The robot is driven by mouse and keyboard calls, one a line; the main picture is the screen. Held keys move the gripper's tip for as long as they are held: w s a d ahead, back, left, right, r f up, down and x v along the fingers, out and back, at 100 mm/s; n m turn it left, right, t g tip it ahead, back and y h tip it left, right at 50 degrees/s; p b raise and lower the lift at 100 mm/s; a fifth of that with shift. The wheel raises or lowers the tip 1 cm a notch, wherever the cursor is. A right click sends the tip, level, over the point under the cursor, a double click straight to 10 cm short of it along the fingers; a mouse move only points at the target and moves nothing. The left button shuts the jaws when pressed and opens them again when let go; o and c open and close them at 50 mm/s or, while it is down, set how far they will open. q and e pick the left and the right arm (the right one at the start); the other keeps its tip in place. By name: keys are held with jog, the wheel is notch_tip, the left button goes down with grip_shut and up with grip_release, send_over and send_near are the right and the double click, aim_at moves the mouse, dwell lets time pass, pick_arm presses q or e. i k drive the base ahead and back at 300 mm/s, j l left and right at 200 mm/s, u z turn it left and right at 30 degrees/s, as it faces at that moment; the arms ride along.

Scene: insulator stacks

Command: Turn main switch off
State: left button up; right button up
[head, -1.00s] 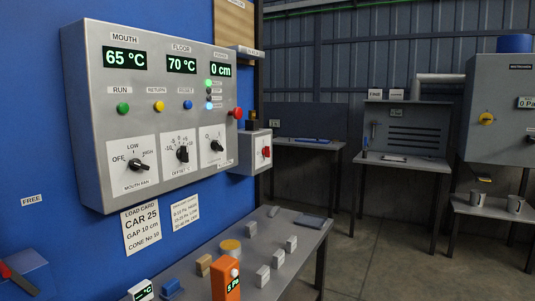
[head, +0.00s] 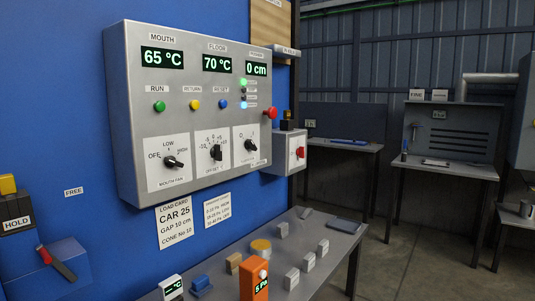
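The likely main switch is a red rotary handle (head: 300,153) on a small grey box (head: 284,160), at the right end of the large control panel (head: 125,110). The label on the box is too small to read. The panel's displays are lit, reading 65 °C, 70 °C and 0 cm. A red mushroom button (head: 271,113) sits on the panel's right side. Neither of my grippers shows in the head view.
A grey table (head: 328,238) below the panel holds several small grey blocks, an orange meter (head: 254,281) and a blue block (head: 201,284). A red-handled lever (head: 45,255) is at the lower left. Open floor (head: 415,262) lies to the right.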

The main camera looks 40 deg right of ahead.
aim_at(300, 152)
jog(key=l+u, duration=0.25)
jog(key=l, duration=0.2)
jog(key=k+l+u, duration=0.15)
jog(key=l+u, duration=0.15)
jog(key=k+l, duration=0.1)
jog(key=l, duration=0.3)
jog(key=k+l+u, duration=0.15)
jog(key=l, duration=0.2)
jog(key=k+l, duration=0.15)
jog(key=l, duration=0.25)
jog(key=k+l+u, duration=0.1)
jog(key=l, duration=0.25)
jog(key=k+l+u, duration=0.1)
jog(key=l, duration=0.25)
jog(key=k, duration=0.1)
